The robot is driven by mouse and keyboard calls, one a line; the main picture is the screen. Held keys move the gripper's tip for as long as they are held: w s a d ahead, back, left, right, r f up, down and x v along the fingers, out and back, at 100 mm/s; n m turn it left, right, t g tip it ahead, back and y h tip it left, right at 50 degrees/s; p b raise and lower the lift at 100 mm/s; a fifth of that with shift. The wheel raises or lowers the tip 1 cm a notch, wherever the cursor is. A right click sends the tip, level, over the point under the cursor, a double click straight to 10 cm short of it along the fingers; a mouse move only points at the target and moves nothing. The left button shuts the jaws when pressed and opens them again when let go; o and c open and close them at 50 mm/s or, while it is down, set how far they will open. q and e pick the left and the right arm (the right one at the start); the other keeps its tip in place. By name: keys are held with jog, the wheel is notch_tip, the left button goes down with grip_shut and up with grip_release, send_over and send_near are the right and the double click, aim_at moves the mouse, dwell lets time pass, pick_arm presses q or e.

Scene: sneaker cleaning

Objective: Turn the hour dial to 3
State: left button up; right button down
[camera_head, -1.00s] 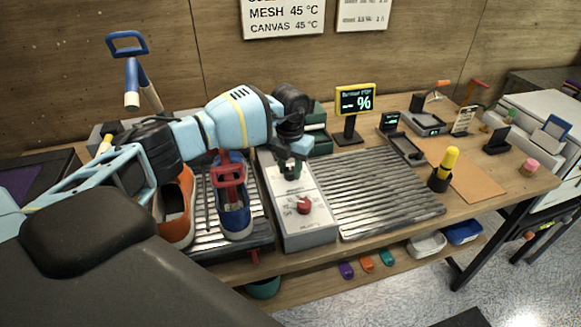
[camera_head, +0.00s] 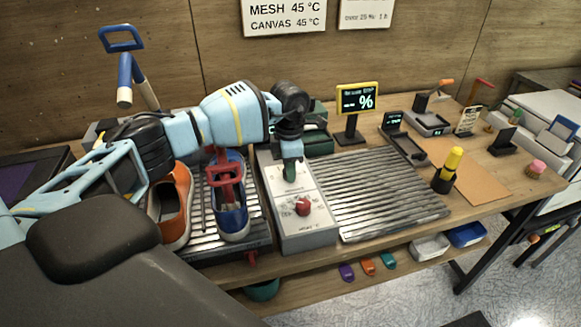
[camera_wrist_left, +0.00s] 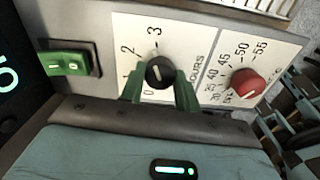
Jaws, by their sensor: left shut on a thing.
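The hour dial, a black knob (camera_wrist_left: 160,72), sits on a white plate marked 0 to 3 and HOURS in the left wrist view. Its pale pointer line is small, and I cannot tell exactly which number it points to. My left gripper (camera_wrist_left: 160,94) has its green fingers on either side of the knob and is shut on it. In the head view my left gripper (camera_head: 290,173) reaches down onto the far part of the grey control box (camera_head: 308,241), and its fingers hide the dial. My right gripper is not in view.
A red temperature knob (camera_wrist_left: 247,83) is beside the hour dial, also seen in the head view (camera_head: 303,207). A green switch (camera_wrist_left: 66,63) is on the other side. An orange shoe (camera_head: 172,210) and a blue shoe (camera_head: 232,222) stand left of the box; a ribbed tray (camera_head: 375,190) lies right.

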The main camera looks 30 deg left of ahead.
pick_arm(q)
jog(key=shift+m, duration=0.9)
jog(key=o, duration=1)
jog(key=shift+r, duration=0.1)
jog(key=shift+r, duration=0.35)
notch_tip(320, 180, up, 2)
jog(key=shift+r+b, duration=0.25)
jog(key=shift+b, duration=0.05)
jog(key=s+d, duration=0.2)
jog(key=s, duration=0.2)
jog(key=s+d+r, duration=0.1)
jog(key=s+d, duration=0.2)
jog(key=s, duration=0.1)
jog(key=s+d, duration=0.2)
jog(key=s, duration=0.2)
jog(key=shift+s+d+r+p, duration=0.25)
jog(key=shift+s+d+p, duration=0.1)
jog(key=shift+d, duration=0.05)
jog(key=shift+s+d+r, duration=0.1)
jog(key=shift+s+d, duration=0.15)
jog(key=shift+s, duration=0.25)
